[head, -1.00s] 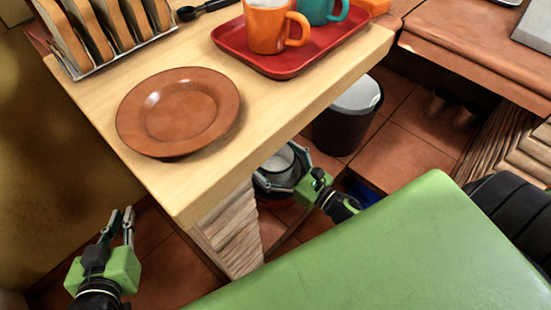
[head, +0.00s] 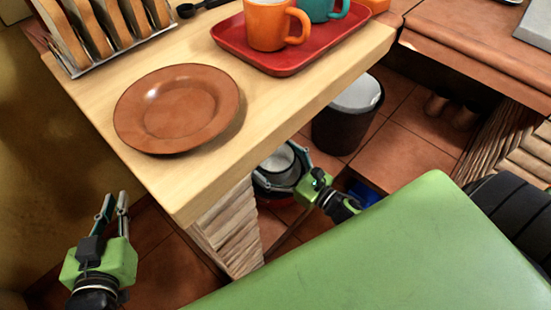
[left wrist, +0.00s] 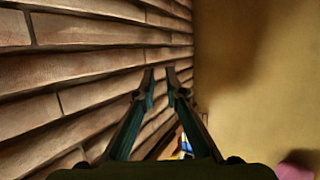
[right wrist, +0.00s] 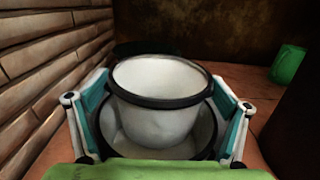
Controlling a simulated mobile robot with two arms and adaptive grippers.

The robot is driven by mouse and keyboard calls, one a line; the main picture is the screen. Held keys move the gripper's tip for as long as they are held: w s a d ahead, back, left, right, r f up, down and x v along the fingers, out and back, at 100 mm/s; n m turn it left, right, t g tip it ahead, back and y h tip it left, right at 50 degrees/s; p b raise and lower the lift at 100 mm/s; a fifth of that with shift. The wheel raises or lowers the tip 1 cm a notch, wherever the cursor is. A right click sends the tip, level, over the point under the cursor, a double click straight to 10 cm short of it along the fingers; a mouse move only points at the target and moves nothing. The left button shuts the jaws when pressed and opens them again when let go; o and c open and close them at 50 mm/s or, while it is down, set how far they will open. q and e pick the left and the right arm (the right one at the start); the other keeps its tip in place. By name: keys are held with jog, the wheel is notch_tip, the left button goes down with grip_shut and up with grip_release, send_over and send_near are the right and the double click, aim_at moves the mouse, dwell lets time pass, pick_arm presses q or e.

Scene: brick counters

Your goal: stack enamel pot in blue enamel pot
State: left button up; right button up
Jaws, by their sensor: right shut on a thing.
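The enamel pot (right wrist: 160,84), white with a dark rim, sits upright with its lower part inside a wider, dark-rimmed pot (right wrist: 117,136) with a pale inside. The wider pot's outer colour is hardly visible, so I cannot confirm it is the blue enamel pot. My right gripper (right wrist: 160,82) has a finger on either side of the enamel pot and is shut on it. In the head view the enamel pot (head: 277,160) and right gripper (head: 288,170) show low beside the counter. My left gripper (head: 113,206) is empty, its fingers slightly apart, also in the left wrist view (left wrist: 160,73).
The wooden counter (head: 215,160) carries a brown plate (head: 178,108), a red tray (head: 290,64) with mugs, and a toast rack. Its brick support (head: 222,225) stands close to both grippers. A dark bin (head: 345,115) stands on the tiled floor. A green cup (right wrist: 288,64) is at the right.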

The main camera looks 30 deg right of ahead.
jog(key=shift+f+b, duration=0.3)
jog(key=shift+b, duration=0.05)
jog(key=o, duration=1)
pick_arm(q)
jog(key=r, duration=0.1)
jog(key=r+t, duration=0.1)
jog(key=w+d+r, duration=0.1)
jog(key=shift+r+t+h, duration=0.2)
jog(key=shift+t+h, duration=0.1)
jog(key=shift+t, duration=0.1)
pick_arm(e)
jog(key=shift+r+p, duration=0.7)
jog(key=shift+p, duration=0.1)
pick_arm(q)
jog(key=s+a+f+g+y, duration=0.1)
jog(key=s+a+f+g, duration=0.1)
jog(key=s+f+g, duration=0.3)
notch_tip(320, 180, down, 4)
jog(key=shift+a+f+y, duration=0.2)
jog(key=shift+a+y, duration=0.1)
jog(key=shift+a, duration=0.05)
pick_arm(e)
jog(key=v, duration=1.2)
jog(key=shift+f, duration=0.1)
